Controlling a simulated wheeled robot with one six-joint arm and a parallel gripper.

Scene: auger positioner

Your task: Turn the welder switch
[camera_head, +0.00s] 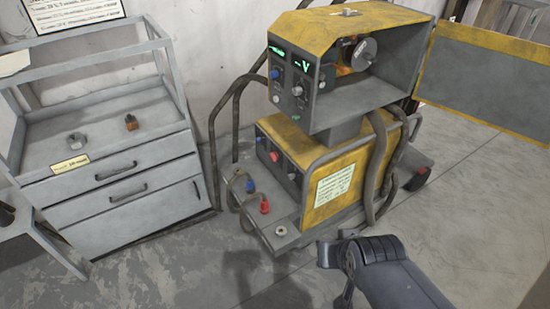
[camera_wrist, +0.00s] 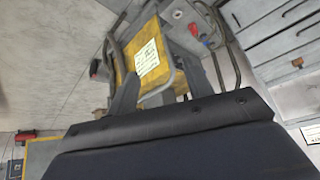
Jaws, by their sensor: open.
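The yellow-and-grey welder stands on a wheeled cart. Its upper unit (camera_head: 345,118) has a front panel with green displays, a blue knob (camera_head: 274,74) and a grey knob (camera_head: 297,91). Its lower yellow unit (camera_head: 335,185) has a red knob (camera_head: 274,156) on the front face. I cannot tell which control is the switch. The lower unit's yellow side with a white label also shows in the wrist view (camera_wrist: 149,58). My gripper (camera_wrist: 160,68) is open and empty, its two dark fingers apart. In the head view my arm is at the lower right, in front of the cart.
Cables loop beside the welder, with blue and red plugs (camera_head: 264,207) on the cart deck. The upper unit's yellow door (camera_head: 485,80) hangs open at right. A grey drawer cabinet (camera_head: 110,165) stands at left. Floor in front is clear.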

